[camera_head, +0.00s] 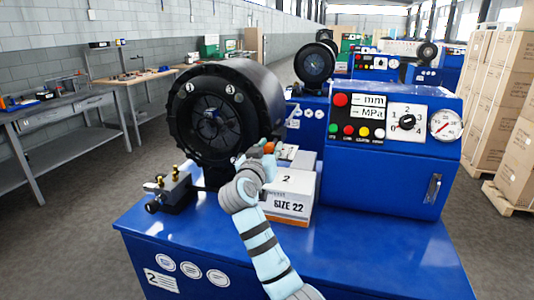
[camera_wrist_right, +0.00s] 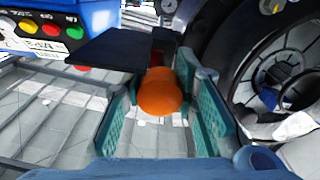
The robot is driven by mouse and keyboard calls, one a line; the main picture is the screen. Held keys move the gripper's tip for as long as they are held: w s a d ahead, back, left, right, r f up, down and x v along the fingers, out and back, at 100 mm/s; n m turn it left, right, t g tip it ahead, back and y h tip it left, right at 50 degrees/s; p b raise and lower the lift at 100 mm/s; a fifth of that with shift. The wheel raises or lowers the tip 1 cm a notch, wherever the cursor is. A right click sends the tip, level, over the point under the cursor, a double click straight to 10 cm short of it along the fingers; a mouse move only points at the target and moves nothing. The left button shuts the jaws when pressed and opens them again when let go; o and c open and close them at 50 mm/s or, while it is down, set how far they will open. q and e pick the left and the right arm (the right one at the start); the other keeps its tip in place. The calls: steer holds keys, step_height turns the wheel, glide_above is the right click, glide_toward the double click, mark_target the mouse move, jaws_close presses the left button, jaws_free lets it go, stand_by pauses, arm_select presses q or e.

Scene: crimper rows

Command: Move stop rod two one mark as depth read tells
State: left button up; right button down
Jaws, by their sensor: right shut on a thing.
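The crimper of machine 2 has a round black head (camera_head: 182,140) on a blue base. My right gripper (camera_head: 264,160) is beside the lower right of the head, above the white carton. It is shut on an orange knob (camera_head: 269,147), likely the end of the stop rod. In the right wrist view the orange knob (camera_wrist_right: 160,92) sits between the two teal finger pads. The rod and its marks are hidden or too small to read. The readout (camera_head: 368,106) shows dashes beside "mm" and "MPa". My left gripper is not in view.
A white carton (camera_head: 290,192) marked "2" and "SIZE 22" stands on the blue base, close under my right wrist. A black fitting with brass parts (camera_head: 172,190) is at left. The blue control box (camera_head: 385,185) stands at right. The front of the base top is clear.

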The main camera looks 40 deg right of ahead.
steer(key=c, duration=1.7)
jaws_free()
steer(key=shift+s, duration=0.1)
steer(key=o, duration=0.5)
steer(key=shift+a, duration=0.15)
steer(key=shift+c, duration=0.2)
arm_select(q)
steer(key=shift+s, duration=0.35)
arm_select(e)
steer(key=v, duration=1.2)
